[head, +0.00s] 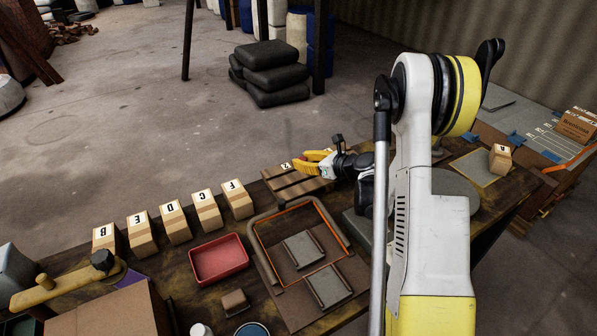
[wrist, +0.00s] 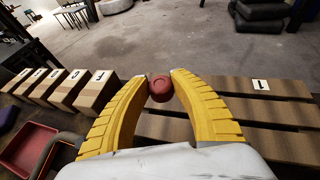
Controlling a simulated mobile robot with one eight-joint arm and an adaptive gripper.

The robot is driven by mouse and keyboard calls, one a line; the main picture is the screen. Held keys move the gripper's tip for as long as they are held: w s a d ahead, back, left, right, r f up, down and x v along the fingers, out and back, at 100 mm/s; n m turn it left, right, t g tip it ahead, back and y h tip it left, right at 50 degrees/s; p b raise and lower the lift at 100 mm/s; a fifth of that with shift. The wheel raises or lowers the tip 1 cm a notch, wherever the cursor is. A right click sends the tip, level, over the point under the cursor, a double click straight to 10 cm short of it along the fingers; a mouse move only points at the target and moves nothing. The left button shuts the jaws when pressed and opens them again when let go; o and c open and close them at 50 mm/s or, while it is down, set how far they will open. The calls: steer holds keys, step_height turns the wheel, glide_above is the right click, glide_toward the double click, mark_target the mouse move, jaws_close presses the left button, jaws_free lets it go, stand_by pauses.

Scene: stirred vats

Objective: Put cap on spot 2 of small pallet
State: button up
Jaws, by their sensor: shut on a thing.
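A small red round cap (wrist: 161,89) is held between the yellow fingertips of my gripper (wrist: 160,82) in the wrist view. In the head view my gripper (head: 312,160) is over the small wooden pallet (head: 290,186), and the cap cannot be made out there. The pallet's slats (wrist: 240,110) also show below and to the right of the cap in the wrist view. A white label reading 1 (wrist: 260,85) is on a slat at the right. A label that looks like 2 (head: 286,166) is by the fingertips in the head view. I cannot tell whether the cap touches the pallet.
Several lettered cardboard boxes (head: 205,211) stand in a row left of the pallet. A red tray (head: 219,259) and an orange-edged frame with grey blocks (head: 303,248) lie in front. Another box (head: 501,158) stands on the right.

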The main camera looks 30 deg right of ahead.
steer(key=w+d+f, duration=0.1)
steer(key=w, duration=0.1)
steer(key=w+d+f+b, duration=0.1)
steer(key=w+f, duration=0.1)
steer(key=w+d+f+b, duration=0.1)
steer(key=w+f, duration=0.1)
steer(key=w, duration=0.1)
steer(key=shift+d, duration=0.15)
step_height(320, 180, down, 4)
steer(key=b, duration=0.2)
steer(key=shift+w+b, duration=0.1)
steer(key=shift+b, duration=0.3)
steer(key=shift+r, duration=0.1)
steer(key=o, duration=0.7)
steer(key=shift+c, duration=0.2)
